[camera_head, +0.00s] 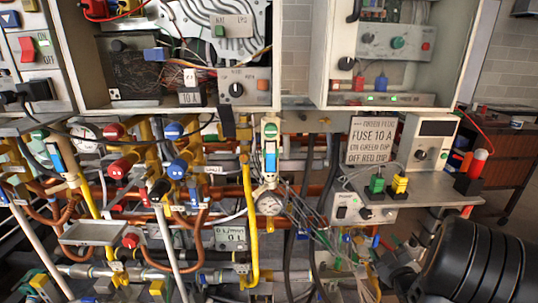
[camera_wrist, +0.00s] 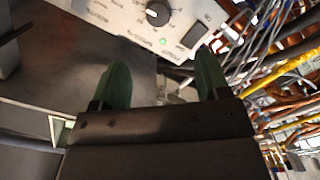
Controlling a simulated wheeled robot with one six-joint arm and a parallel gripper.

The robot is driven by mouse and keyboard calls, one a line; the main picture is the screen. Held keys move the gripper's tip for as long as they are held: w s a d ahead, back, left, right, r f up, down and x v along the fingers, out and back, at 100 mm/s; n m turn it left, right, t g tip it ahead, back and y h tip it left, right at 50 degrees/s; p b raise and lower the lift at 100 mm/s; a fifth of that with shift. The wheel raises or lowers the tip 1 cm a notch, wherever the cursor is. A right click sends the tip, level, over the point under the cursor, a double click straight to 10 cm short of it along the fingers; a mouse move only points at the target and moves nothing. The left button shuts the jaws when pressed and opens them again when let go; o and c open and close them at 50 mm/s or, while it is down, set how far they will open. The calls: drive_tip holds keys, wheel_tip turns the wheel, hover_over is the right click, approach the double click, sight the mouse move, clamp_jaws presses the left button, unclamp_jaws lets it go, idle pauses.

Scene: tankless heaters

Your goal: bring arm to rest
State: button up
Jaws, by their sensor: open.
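My gripper (camera_wrist: 163,76) shows in the wrist view with two green fingers apart and nothing between them. Its fingers point toward a white control box (camera_wrist: 140,14) with a black knob, a green light and a dark rocker switch. I cannot tell the exact gap between the fingertips and the box. In the head view my black arm fills the lower right corner, below the right shelf. The gripper's fingertips are not clear there.
Loose cables (camera_wrist: 268,40) crowd the gripper's right. Copper and yellow pipes (camera_head: 251,225) fill the left and middle. Open floor shows at far right.

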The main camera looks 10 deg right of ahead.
drive_tip(key=s+d+f+m+g+h, duration=0.35)
drive_tip(key=f+m+g, duration=0.25)
drive_tip(key=f+g, duration=0.2)
drive_tip(key=s+a+r+g+y+p, duration=0.3)
drive_tip(key=a+r+p, duration=0.3)
drive_tip(key=a+r, duration=0.7)
drive_tip(key=s+a+r+m+g+y+p, duration=0.1)
drive_tip(key=s+a+r+g+y+p, duration=0.2)
drive_tip(key=a+r, duration=1)
drive_tip(key=s+a+p, duration=0.2)
drive_tip(key=p, duration=0.2)
drive_tip(key=shift+s+a+p, duration=0.2)
drive_tip(key=shift+a+p, duration=0.1)
drive_tip(key=shift+a, duration=0.1)
drive_tip(key=shift+d+f, duration=0.1)
drive_tip(key=shift+f, duration=0.05)
